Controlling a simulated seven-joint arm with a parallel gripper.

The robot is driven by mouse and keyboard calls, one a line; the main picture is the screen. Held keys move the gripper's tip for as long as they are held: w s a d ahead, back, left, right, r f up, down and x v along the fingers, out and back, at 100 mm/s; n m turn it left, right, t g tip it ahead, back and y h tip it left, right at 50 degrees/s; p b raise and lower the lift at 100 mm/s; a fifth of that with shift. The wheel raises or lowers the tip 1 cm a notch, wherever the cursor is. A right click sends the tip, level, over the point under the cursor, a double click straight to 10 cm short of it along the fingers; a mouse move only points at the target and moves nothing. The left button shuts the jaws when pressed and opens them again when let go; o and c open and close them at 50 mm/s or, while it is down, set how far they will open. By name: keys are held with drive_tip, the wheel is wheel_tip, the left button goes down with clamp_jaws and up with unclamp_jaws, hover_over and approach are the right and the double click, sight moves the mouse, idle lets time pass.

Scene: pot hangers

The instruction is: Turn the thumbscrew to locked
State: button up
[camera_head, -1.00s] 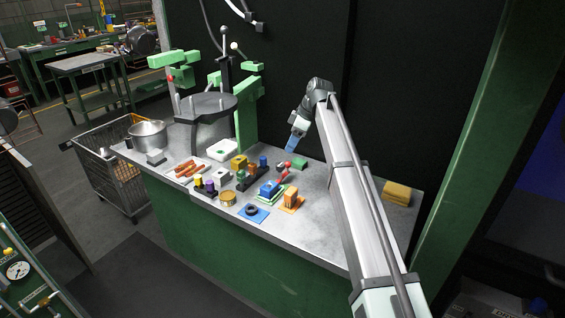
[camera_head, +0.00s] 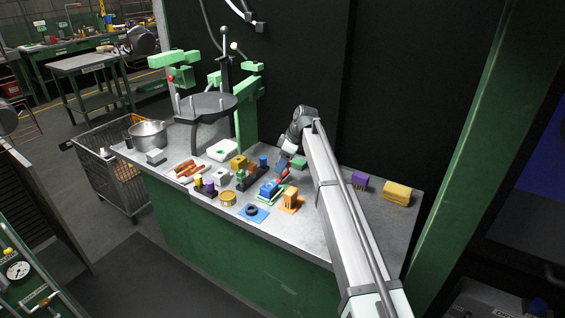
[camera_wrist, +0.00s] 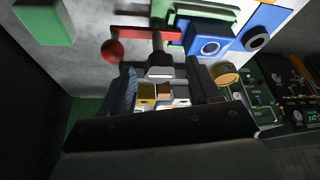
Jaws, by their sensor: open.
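A red bar (camera_wrist: 150,33) with a red ball (camera_wrist: 112,50) near its left end shows in the wrist view, with a grey post (camera_wrist: 160,62) below it; I take this as the thumbscrew, but cannot be sure. Red parts (camera_head: 283,176) show in the head view beside the blue block (camera_head: 268,188), just below my gripper (camera_head: 288,160). In the wrist view my gripper (camera_wrist: 165,92) is open, its two dark fingers on either side of the grey post in the picture; contact cannot be told. The locked marking is not readable.
A blue fixture (camera_wrist: 209,46) on a green base is close to the right finger. A green block (camera_head: 299,163), an orange block (camera_head: 291,199) and a blue pad with a black ring (camera_head: 252,211) are nearby.

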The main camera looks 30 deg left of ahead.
drive_tip(key=shift+c, duration=0.2)
drive_tip(key=c, duration=1)
drive_tip(key=shift+m, duration=0.4)
drive_tip(key=m+t, duration=0.1)
drive_tip(key=m, duration=0.2)
drive_tip(key=shift+s+m+t, duration=0.3)
drive_tip(key=shift+t, duration=0.1)
drive_tip(key=m+t, duration=0.1)
drive_tip(key=m, duration=0.1)
drive_tip(key=m+t, duration=0.1)
drive_tip(key=m, duration=0.2)
drive_tip(key=shift+s+a, duration=0.1)
drive_tip(key=shift+s, duration=0.05)
drive_tip(key=m+h, duration=0.1)
drive_tip(key=m, duration=0.2)
drive_tip(key=m+t+h, duration=0.1)
drive_tip(key=m, duration=0.1)
drive_tip(key=shift+a+m+t, duration=0.2)
drive_tip(key=shift+m+t, duration=0.1)
drive_tip(key=shift+m, duration=0.1)
drive_tip(key=shift+s+a+m+t+h, duration=0.15)
drive_tip(key=shift+m+h, duration=0.25)
drive_tip(key=shift+m, duration=0.75)
drive_tip(key=shift+w+m+t+h, duration=0.15)
drive_tip(key=shift+m+h, duration=0.25)
drive_tip(key=shift+m, duration=0.75)
drive_tip(key=shift+s, duration=0.1)
